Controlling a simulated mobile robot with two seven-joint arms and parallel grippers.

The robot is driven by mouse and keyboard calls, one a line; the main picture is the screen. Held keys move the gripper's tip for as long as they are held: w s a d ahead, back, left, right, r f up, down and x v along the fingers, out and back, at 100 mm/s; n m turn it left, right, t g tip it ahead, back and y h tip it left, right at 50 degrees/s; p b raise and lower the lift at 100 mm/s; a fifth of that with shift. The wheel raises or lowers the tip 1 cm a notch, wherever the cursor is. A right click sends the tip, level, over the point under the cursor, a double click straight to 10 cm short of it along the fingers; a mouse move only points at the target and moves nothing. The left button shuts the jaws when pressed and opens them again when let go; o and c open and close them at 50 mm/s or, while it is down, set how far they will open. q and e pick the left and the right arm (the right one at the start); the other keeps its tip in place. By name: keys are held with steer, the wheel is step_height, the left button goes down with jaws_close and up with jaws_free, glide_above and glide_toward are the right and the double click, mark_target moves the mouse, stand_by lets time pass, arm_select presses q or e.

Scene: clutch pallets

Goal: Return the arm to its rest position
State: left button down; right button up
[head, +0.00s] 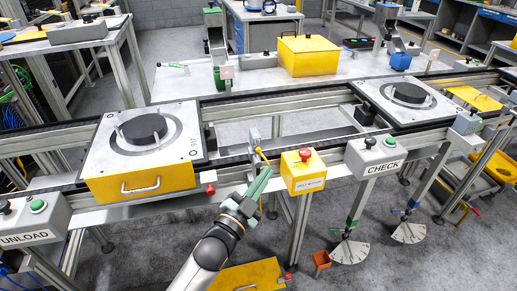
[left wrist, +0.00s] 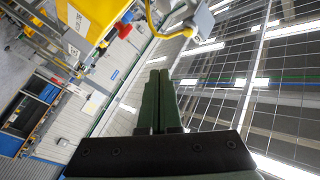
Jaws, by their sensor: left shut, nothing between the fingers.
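My left arm comes up from the bottom of the head view, and its left gripper (head: 262,180) is in front of the conveyor's near rail. Its green fingers are closed together and hold nothing. In the left wrist view the two dark green fingers (left wrist: 158,100) lie side by side with no object between them. The gripper is below and left of the yellow box with the red button (head: 303,170), and appears apart from it. My right gripper is not in view.
A pallet (head: 105,155) with a dark disc sits on the conveyor at left; another pallet (head: 375,92) is at right. The CHECK box (head: 375,155) and UNLOAD box (head: 35,218) line the near side.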

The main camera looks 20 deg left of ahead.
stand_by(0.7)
arm_select(q)
steer(key=s+a+f+n+g+y, duration=0.1)
steer(key=s+f+n+g, duration=0.6)
steer(key=s+f, duration=1.6)
step_height(320, 180, down, 3)
steer(key=g, duration=0.3)
steer(key=shift+s+a+n+y, duration=0.2)
steer(key=shift+s+n+y, duration=0.05)
steer(key=shift+n+y, duration=0.05)
